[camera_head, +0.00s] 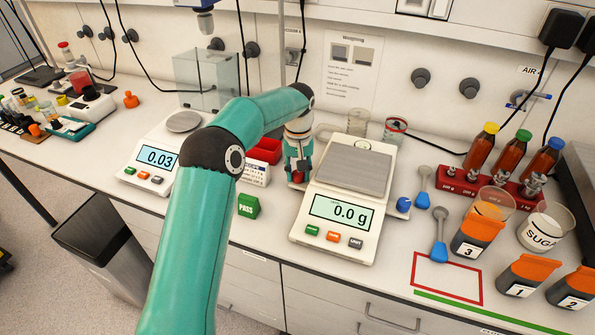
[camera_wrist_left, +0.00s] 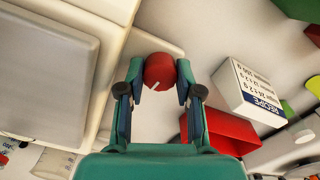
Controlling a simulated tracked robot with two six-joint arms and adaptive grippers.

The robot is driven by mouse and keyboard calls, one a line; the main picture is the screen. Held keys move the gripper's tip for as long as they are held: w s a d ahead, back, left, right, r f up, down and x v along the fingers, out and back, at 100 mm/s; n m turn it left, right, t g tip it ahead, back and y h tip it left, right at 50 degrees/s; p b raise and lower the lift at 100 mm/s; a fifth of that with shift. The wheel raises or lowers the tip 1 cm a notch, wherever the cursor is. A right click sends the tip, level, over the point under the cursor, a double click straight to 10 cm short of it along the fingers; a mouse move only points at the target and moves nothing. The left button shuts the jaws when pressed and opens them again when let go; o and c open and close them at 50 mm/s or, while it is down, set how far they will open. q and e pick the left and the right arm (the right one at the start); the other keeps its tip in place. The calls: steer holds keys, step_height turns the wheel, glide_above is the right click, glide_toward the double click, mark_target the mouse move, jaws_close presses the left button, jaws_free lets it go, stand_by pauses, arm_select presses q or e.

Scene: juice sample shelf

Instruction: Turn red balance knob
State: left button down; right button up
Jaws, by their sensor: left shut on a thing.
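The red balance knob (camera_wrist_left: 160,71) is a round red knob with a white mark, at the left side of the larger balance. My left gripper (camera_wrist_left: 159,77) is shut on it, with one finger on each side in the left wrist view. In the head view my left gripper (camera_head: 298,177) points down beside the balance and mostly hides the knob. The balance (camera_head: 298,238) has a grey pan (camera_head: 354,167) and its display reads 0.0 g. A blue knob (camera_head: 404,204) sits at its right side. My right gripper is not in view.
A red bin (camera_head: 265,150) and a white recipe box (camera_head: 256,174) stand close to my left gripper. A green PASS block (camera_head: 248,206) is in front. Another balance (camera_head: 150,150) reads 0.03. Spoons (camera_head: 439,240), bottles (camera_head: 513,152) and orange-lidded containers (camera_head: 478,236) crowd the right.

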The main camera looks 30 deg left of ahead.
mark_target(298, 173)
arm_select(q)
steer(key=shift+n, duration=0.9)
steer(key=shift+w, duration=0.1)
steer(key=c, duration=1.1)
jaws_free()
steer(key=shift+o, duration=0.2)
step_height(298, 173, up, 12)
